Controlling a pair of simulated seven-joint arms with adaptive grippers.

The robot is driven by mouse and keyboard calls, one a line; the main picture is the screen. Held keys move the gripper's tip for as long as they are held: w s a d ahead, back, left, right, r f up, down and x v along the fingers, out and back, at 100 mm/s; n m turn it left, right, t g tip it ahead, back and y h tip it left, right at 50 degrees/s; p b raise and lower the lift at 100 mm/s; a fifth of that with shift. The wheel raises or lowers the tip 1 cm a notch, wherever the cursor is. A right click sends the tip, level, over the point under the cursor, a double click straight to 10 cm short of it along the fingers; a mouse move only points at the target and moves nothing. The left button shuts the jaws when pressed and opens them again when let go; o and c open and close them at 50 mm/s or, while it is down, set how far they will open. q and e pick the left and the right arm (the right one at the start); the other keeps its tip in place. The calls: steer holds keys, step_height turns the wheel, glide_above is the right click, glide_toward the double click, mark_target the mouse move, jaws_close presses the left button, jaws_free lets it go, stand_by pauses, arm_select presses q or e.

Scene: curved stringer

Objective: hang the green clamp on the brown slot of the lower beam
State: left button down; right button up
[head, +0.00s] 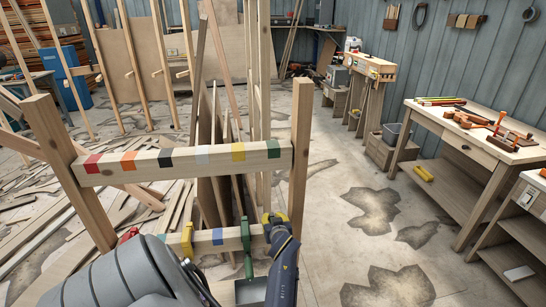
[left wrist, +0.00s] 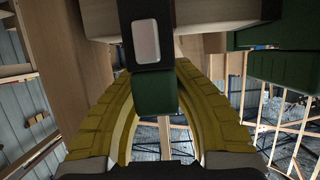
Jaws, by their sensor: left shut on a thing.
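My left gripper (head: 274,219), dark blue with yellow fingers, is at the right end of the lower beam (head: 200,239). In the left wrist view its yellow fingers are shut around the dark green clamp (left wrist: 155,95), which has a black part with a pale plate. In the head view a green upright piece (head: 247,250) shows just left of the gripper, across the lower beam. I cannot tell whether the clamp touches the beam. A blue slot (head: 217,237) shows on this beam; I cannot make out the brown slot. My right gripper is out of view.
A yellow clamp (head: 187,240) and a red clamp (head: 130,234) are at the left of the lower beam. The upper beam (head: 200,160) with coloured bands runs above, between wooden posts (head: 300,140). A workbench (head: 470,130) stands at right. Open floor lies between.

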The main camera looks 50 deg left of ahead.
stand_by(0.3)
arm_select(q)
steer(key=c, duration=1.2)
jaws_free()
steer(key=shift+o, duration=0.2)
steer(key=shift+f, duration=0.15)
